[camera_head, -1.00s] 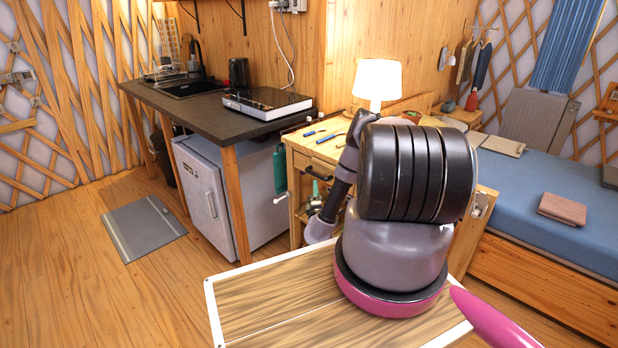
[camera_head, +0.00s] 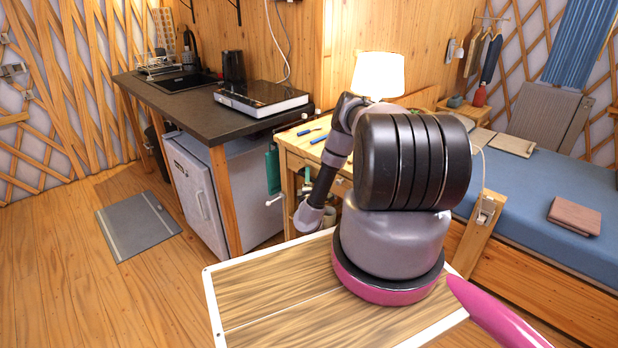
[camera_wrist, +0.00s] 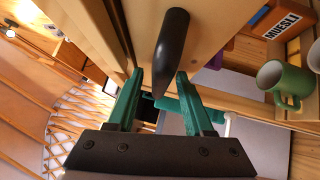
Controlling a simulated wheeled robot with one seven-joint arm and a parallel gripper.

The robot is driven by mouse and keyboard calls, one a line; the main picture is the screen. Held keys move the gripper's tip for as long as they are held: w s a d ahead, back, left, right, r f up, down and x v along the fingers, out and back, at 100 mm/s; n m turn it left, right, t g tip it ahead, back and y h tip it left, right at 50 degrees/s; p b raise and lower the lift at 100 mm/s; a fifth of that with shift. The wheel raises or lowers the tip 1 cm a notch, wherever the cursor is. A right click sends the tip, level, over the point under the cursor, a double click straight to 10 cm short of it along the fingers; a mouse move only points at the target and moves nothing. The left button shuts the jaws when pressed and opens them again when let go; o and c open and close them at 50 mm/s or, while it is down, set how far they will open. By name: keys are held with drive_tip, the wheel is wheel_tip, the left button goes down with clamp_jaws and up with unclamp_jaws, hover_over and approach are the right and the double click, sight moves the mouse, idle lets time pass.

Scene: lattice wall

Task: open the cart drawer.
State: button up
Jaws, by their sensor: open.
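The wooden cart (camera_head: 292,170) stands right of the kitchen counter in the head view, mostly behind my arm. Its drawer front (camera_wrist: 125,25) fills the upper middle of the wrist view and carries a dark, rounded bar handle (camera_wrist: 172,45). My gripper (camera_wrist: 159,76) has two green fingers spread apart, one on each side of the handle's lower end in the picture. The fingers show no clear contact with the handle. The drawer looks shut. In the head view my arm hides the handle, and the fingers cannot be made out.
In the wrist view a green mug (camera_wrist: 280,82) and a muesli box (camera_wrist: 278,18) are on the cart's open shelf. A small fridge (camera_head: 200,190) stands under the counter (camera_head: 190,105). A lit lamp (camera_head: 378,75) and tools top the cart. The bed (camera_head: 560,190) is right.

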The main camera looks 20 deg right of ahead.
drive_tip(key=shift+c, duration=0.4)
clamp_jaws()
idle(0.9)
